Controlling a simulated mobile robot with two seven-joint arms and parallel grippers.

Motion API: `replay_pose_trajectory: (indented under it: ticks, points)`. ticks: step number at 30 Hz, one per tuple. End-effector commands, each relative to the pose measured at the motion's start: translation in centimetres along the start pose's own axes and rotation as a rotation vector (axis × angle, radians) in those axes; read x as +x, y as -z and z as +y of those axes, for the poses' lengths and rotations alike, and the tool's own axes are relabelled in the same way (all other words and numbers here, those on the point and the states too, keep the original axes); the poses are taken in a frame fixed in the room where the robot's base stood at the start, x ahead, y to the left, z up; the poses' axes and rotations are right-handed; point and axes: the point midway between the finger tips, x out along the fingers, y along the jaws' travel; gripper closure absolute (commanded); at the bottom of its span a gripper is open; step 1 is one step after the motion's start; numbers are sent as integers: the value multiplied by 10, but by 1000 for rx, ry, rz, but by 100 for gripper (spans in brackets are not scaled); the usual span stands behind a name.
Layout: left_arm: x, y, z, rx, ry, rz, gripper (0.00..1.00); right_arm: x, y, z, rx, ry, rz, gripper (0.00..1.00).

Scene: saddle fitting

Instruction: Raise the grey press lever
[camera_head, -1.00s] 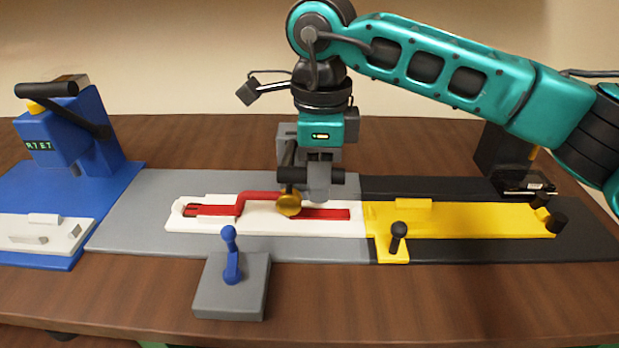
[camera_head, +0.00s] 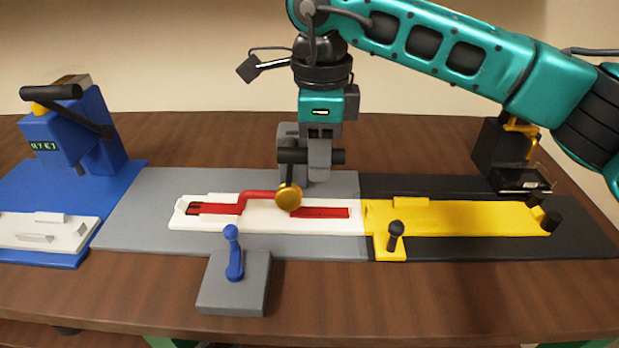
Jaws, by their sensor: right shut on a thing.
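The grey press (camera_head: 287,133) stands at the back of the grey board, partly hidden behind my right gripper. Its lever has a black crossbar (camera_head: 292,157). A gold round knob (camera_head: 288,196) sits below it, over the white fixture. My right gripper (camera_head: 320,165) points down from above and is shut around the lever's crossbar. Its fingers hide part of the bar. My left gripper is not in view.
A white fixture with red strips (camera_head: 260,221) lies on the grey board (camera_head: 130,215). A yellow fixture (camera_head: 470,217) lies to the right, a blue press (camera_head: 75,135) to the left. A grey block with a blue toggle (camera_head: 233,285) stands in front.

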Motion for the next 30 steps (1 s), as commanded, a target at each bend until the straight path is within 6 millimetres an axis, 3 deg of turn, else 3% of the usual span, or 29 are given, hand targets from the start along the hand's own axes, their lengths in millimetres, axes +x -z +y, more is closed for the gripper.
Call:
replay_pose_trajectory:
  ticks: [30]
  points:
    - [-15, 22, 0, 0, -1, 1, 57, -29, 1, -26, 9, 5, -1, 86]
